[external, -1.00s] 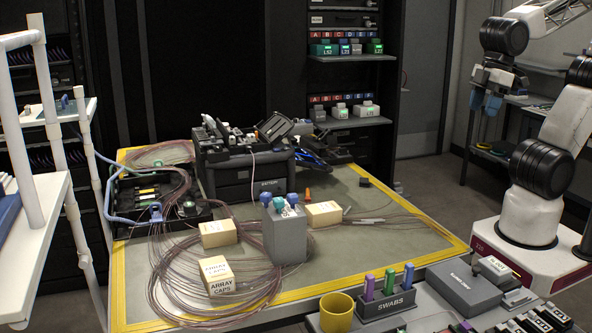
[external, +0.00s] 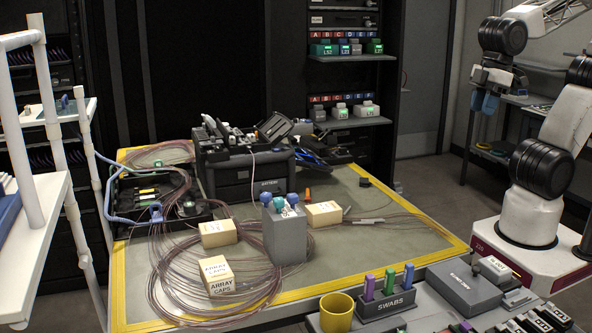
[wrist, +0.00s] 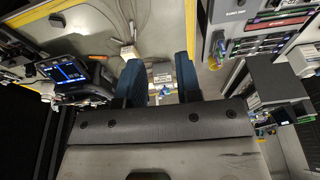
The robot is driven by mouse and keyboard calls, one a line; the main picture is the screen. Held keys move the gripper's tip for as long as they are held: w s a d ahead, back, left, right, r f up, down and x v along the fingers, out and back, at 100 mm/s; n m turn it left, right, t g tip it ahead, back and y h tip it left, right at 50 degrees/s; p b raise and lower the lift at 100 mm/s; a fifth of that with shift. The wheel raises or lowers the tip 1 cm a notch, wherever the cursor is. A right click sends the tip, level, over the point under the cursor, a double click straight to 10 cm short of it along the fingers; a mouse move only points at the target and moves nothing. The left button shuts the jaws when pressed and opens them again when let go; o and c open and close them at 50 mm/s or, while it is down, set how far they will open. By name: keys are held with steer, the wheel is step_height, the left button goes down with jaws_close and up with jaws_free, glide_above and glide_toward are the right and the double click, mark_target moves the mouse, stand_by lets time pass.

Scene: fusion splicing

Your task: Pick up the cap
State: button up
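Several blue and teal caps (external: 283,201) sit on top of a grey block (external: 285,240) in the middle of the work mat. A cream box labelled ARRAY CAPS (external: 217,274) stands at the mat's front left. I cannot tell which cap the task means. My gripper (external: 485,104) hangs high at the right, well away from the mat, with its blue fingers pointing down. In the wrist view my gripper (wrist: 159,80) is open and empty, its two blue fingers wide apart. A small block with a white label (wrist: 162,77) shows far off between them.
A black splicer (external: 243,160) stands at the back of the mat. Loops of thin fibre (external: 180,285) cover its left side, around cream boxes (external: 218,233). A yellow cup (external: 337,312) and a swab holder (external: 388,303) stand at the front. The mat's right front is mostly clear.

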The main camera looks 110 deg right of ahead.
steer(key=w+d+f+m+y, duration=0.15)
steer(key=w+m+y, duration=0.4)
steer(key=w, duration=0.85)
steer(key=w+f+m+y, duration=0.3)
steer(key=w+m, duration=0.6)
steer(key=w, duration=0.5)
steer(key=m+t+y, duration=0.1)
steer(key=m+t, duration=0.6)
steer(key=m, duration=0.5)
glide_toward(270, 204)
steer(key=r, duration=0.1)
steer(key=w+r, duration=0.1)
steer(key=a+r, duration=0.1)
steer(key=shift+w, duration=0.3)
steer(key=shift+a, duration=0.1)
steer(key=shift+x, duration=1.25)
steer(key=shift+x, duration=2.55)
